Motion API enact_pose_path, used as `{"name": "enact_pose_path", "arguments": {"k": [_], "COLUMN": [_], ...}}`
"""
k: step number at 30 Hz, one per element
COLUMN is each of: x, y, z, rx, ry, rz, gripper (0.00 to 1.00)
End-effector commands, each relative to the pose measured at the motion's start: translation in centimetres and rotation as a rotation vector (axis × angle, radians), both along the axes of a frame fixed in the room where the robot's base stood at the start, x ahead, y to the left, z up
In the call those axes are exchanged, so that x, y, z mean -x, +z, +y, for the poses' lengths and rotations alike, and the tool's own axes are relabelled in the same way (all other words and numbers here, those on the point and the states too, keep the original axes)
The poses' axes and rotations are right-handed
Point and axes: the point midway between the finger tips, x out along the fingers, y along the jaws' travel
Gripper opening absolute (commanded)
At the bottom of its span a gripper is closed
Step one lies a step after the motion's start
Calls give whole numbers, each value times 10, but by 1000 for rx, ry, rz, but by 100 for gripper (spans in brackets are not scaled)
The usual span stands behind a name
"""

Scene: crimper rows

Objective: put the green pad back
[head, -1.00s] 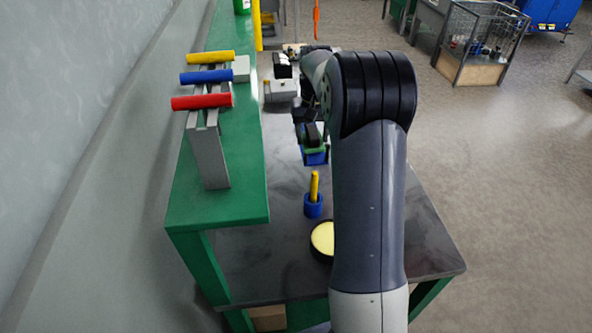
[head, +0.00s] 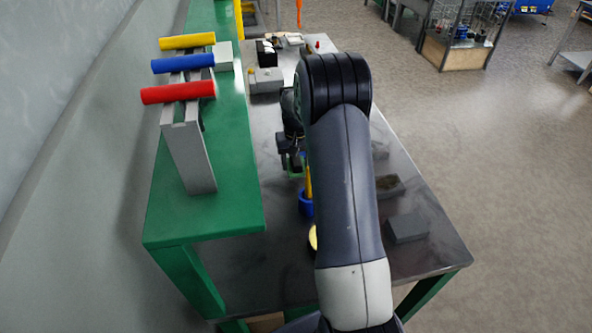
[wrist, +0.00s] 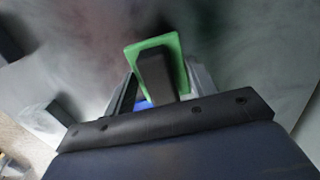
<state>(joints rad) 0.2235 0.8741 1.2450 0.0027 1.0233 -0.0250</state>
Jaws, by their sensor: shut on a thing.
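The green pad (wrist: 173,42) is held in my gripper (wrist: 155,75). In the wrist view it shows as a green square edge around a dark block, with a bit of blue below it. In the head view my gripper (head: 293,163) is above the grey bench, left of my arm, and a sliver of the green pad (head: 302,160) shows beside it. My gripper is shut on the pad. I cannot tell from these frames which place belongs to the pad.
A blue holder (head: 305,207) with a yellow stick stands just in front of the gripper. A green shelf (head: 240,205) with red, blue and yellow handles runs along the left. A grey block (head: 406,228) lies on the right.

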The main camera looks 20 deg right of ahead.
Motion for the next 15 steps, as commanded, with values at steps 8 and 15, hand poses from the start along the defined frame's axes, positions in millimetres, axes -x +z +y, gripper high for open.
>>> {"name": "enact_pose_path", "arguments": {"k": [8, 15], "x": [0, 0], "y": [-25, -45], "z": [0, 0], "rx": [0, 0], "ry": [0, 0], "rz": [2, -2], "gripper": [33, 33]}}
